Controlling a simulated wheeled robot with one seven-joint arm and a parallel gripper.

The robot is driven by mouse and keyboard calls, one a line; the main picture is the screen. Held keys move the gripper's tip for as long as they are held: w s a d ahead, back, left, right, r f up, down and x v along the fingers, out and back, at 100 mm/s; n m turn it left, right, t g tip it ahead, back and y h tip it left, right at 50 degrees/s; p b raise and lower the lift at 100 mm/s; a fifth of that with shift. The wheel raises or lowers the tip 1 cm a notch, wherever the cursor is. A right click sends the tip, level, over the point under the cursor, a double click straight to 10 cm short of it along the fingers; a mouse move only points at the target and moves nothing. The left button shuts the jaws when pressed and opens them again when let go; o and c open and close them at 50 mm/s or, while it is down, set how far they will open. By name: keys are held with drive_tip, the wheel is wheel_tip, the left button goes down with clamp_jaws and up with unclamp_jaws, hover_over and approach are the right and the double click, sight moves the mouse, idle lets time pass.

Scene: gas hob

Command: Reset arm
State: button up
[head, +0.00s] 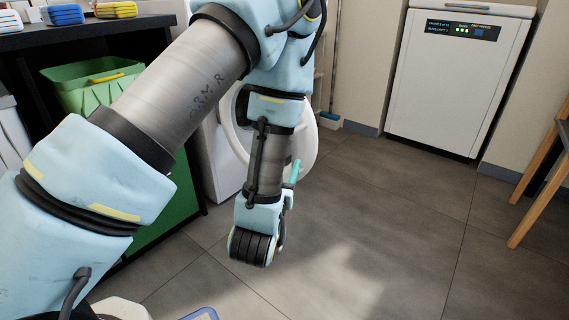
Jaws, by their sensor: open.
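My arm rises from the lower left to an elbow at the top middle, then hangs down to the wrist, which is folded over the floor. My gripper (289,200) is mostly hidden behind the wrist; a small teal part shows at its upper right. It is open, and I see nothing held in it. It is in front of the white machine with a round open door, apart from the floor.
A white appliance with a lit panel (459,85) stands at the back right. Wooden legs (545,180) are at the right edge. The round-door machine (222,160) and a green bin (95,85) under a dark counter (110,30) are left. The middle floor (390,230) is clear.

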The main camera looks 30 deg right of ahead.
idle(0.3)
drive_tip(key=w+a+n+g+y+p, duration=0.2)
drive_tip(key=w+a+n+g+y, duration=0.25)
drive_tip(key=w+a+y, duration=0.65)
drive_tip(key=s+a+r+n+g+y+p, duration=0.1)
drive_tip(key=s+a+r+n+g, duration=0.2)
drive_tip(key=a, duration=1)
drive_tip(key=s+a+r+n+g+y+p, duration=0.1)
drive_tip(key=s+a+r+g, duration=0.35)
drive_tip(key=a, duration=0.95)
wheel_tip(320, 180, up, 38)
drive_tip(key=p, duration=3.7)
drive_tip(key=shift+w+d+m+t+p, duration=0.15)
drive_tip(key=shift+w+m+t+p, duration=0.1)
drive_tip(key=shift+m+t+p, duration=0.15)
